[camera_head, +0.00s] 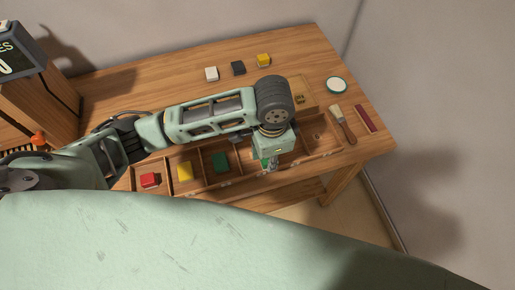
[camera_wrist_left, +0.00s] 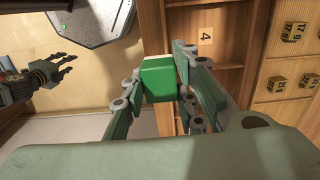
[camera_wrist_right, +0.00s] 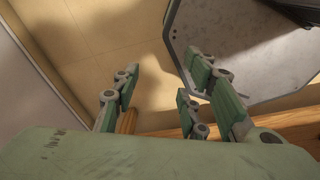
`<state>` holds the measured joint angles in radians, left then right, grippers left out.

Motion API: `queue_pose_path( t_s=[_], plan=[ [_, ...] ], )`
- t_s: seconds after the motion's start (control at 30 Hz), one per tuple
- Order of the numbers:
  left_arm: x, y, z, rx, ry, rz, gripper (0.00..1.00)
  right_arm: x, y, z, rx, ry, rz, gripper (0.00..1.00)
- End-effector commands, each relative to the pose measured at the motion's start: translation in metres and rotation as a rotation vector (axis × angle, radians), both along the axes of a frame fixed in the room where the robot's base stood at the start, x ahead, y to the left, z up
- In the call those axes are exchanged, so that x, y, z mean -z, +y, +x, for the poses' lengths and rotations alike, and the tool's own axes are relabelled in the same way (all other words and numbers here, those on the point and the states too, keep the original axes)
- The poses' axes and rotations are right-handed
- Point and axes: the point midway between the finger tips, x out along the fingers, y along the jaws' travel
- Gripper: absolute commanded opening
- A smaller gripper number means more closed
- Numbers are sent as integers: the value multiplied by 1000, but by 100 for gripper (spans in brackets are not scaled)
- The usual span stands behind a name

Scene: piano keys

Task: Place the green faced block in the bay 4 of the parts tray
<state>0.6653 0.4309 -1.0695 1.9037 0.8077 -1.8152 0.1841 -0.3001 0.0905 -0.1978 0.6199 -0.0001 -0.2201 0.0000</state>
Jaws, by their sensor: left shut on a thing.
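My left gripper (camera_head: 268,163) is shut on a green faced block (camera_wrist_left: 158,80); the block shows between its fingers in the left wrist view. The gripper is over the front side of the parts tray (camera_head: 222,182). Bay 4 (camera_wrist_left: 217,50), marked with a "4" label, lies just right of the block in the left wrist view; the block appears outside it, by the tray's front wall. In the head view my arm hides much of bay 4. My right gripper (camera_wrist_right: 158,88) is open and empty, away from the tray; it also shows in the left wrist view (camera_wrist_left: 68,66).
Other bays hold a red block (camera_head: 149,180), a yellow block (camera_head: 185,171) and a green block (camera_head: 220,162). White (camera_head: 211,73), black (camera_head: 238,68) and yellow (camera_head: 263,60) blocks stand at the back. A brush (camera_head: 343,124), round dish (camera_head: 336,85) and red bar (camera_head: 365,118) lie right.

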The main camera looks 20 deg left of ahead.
Motion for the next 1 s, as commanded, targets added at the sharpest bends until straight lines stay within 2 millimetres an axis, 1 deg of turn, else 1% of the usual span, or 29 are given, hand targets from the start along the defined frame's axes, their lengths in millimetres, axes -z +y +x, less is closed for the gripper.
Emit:
queue_pose_path(
  t_s=[0.03,0.2,0.3,0.4,0.53,0.7,0.8,1.0],
  plan=[
    [5,11,9,-8,2,7,9,-5,3,0,2,0,4,40],
    [28,37,36,-5,1,4,9,-13,15,0,4,0,18,40],
    [39,49,49,-3,0,2,9,-16,19,0,4,0,22,40],
    [46,56,57,-1,-1,1,9,-17,18,0,3,-1,21,40],
    [53,60,60,0,0,0,9,-19,14,0,1,0,17,40],
    [77,60,59,0,1,2,9,-27,9,0,0,-1,10,40],
    [87,60,60,1,0,1,9,-29,8,0,-1,-1,9,40],
    [90,59,60,2,-2,0,9,-28,7,0,-1,0,8,40]
  ],
)
